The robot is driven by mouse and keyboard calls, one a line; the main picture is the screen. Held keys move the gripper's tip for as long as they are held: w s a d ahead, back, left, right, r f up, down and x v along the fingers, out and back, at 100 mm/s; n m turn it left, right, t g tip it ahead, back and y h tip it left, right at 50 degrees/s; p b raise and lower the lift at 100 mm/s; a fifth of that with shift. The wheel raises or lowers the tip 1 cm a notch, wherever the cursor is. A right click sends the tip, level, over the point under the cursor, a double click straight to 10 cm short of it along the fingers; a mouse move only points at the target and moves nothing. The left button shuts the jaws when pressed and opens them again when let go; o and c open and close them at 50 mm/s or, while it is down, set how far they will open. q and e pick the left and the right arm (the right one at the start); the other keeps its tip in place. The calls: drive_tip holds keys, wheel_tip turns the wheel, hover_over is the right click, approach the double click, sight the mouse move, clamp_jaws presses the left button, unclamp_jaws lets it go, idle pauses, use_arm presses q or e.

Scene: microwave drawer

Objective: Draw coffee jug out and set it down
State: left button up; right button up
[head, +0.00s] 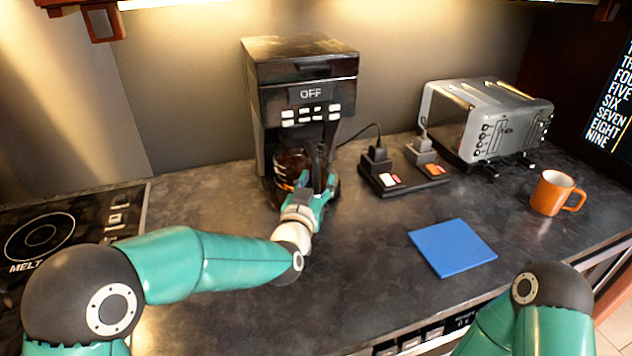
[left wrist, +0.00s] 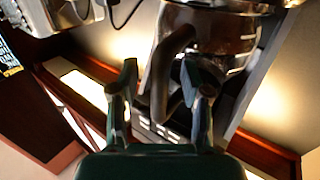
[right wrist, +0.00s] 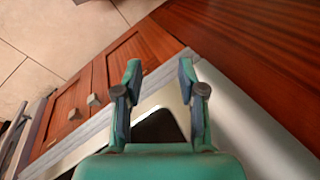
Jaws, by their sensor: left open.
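The coffee jug (head: 288,166) is dark glass and sits inside the black coffee maker (head: 302,72), which shows "OFF". In the left wrist view the jug (left wrist: 226,30) is close, with its dark curved handle (left wrist: 168,65) toward me. My left gripper (head: 317,182) is at the front of the jug. In the left wrist view the left gripper (left wrist: 160,80) is open, with the handle showing between its fingers; contact cannot be told. My right gripper (right wrist: 160,72) is open and empty, away from the jug; in the head view only part of its arm shows.
A blue square mat (head: 452,248) lies bare on the dark counter (head: 370,270). A power strip (head: 405,183) with plugs, a toaster (head: 490,120) and an orange mug (head: 553,193) stand to the right. A hob (head: 50,235) is at left. The front middle counter is clear.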

use_arm(q)
clamp_jaws()
drive_tip(key=shift+r, duration=0.3)
drive_tip(key=shift+r+p, duration=0.35)
drive_tip(key=shift+r, duration=0.6)
idle(0.4)
drive_tip(key=s+d+b, duration=0.2)
drive_tip(key=s+d, duration=0.1)
drive_tip(key=s, duration=0.6)
drive_tip(key=s+d+b, duration=0.2)
drive_tip(key=s+d, duration=0.1)
drive_tip(key=s, duration=0.6)
idle(1.6)
drive_tip(key=shift+f, duration=0.1)
